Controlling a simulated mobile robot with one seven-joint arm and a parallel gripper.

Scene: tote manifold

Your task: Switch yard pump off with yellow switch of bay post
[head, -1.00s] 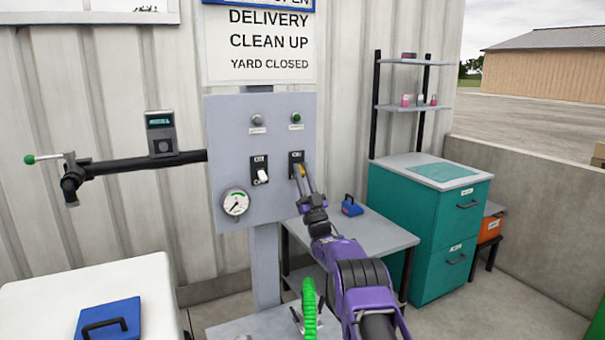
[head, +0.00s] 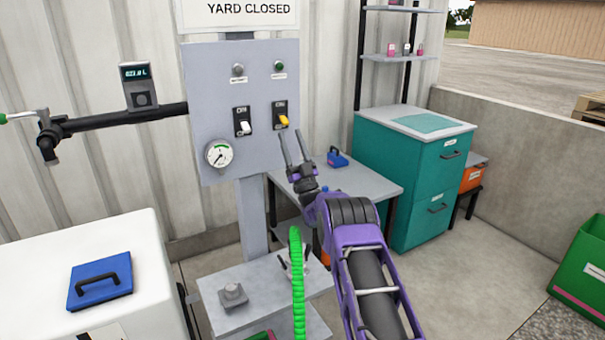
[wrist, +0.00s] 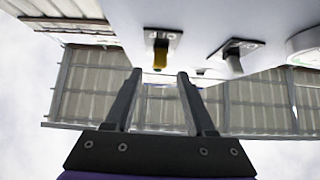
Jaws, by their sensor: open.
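The bay post's grey panel (head: 205,90) stands before the ribbed wall. The yellow switch (head: 283,121) is at its right, under an ON label, with its lever tilted down. It also shows in the wrist view (wrist: 160,54), beside an OFF label. A white switch (head: 243,127) sits to its left. Above the yellow switch, the green lamp (head: 279,66) looks dark. My gripper (head: 292,134) is open and empty, just below the yellow switch and apart from it in the head view. In the wrist view my fingers (wrist: 160,72) are spread below it.
A gauge (head: 219,154) is on the panel's lower left. A pipe (head: 120,118) with a digital meter (head: 137,80) runs left. A grey table (head: 370,187) and teal cabinet (head: 400,190) stand right of the post. A green hose (head: 297,285) rises in front.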

